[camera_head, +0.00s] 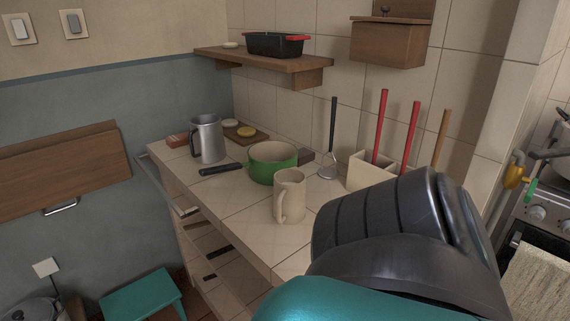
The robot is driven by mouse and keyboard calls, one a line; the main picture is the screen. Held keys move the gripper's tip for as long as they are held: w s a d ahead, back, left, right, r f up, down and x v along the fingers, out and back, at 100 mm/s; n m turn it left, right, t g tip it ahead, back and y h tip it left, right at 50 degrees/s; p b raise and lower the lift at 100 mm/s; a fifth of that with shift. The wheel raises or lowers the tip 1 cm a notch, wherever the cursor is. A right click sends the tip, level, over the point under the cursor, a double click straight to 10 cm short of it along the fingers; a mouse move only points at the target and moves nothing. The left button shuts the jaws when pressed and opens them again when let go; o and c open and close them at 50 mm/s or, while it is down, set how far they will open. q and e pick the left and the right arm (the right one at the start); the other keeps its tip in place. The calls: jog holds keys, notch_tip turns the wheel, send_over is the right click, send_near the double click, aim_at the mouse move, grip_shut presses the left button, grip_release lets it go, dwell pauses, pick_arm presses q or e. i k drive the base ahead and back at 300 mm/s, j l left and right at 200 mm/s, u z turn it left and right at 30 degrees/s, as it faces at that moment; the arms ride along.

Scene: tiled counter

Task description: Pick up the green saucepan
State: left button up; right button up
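The green saucepan (274,167) sits upright on the tiled counter, with a cream inside and a dark handle (221,169) pointing left. A beige mug (290,197) stands just in front of it and overlaps its lower right edge in the picture. A large dark and teal part of my own body fills the lower right and hides the near end of the counter. Neither gripper shows in the head view.
A grey metal jug (207,138) stands behind and left of the saucepan. A utensil holder (366,171) with long-handled tools stands to the right, by the wall. A wooden shelf (264,60) bears a black dish (274,44). A stove (544,207) is at far right.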

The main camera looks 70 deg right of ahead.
aim_at(265, 158)
jog(key=i+j+z, duration=0.1)
jog(key=z, duration=0.3)
jog(key=i+j+z, duration=0.2)
jog(key=z, duration=0.2)
jog(key=i+j+z, duration=0.1)
jog(key=z, duration=0.25)
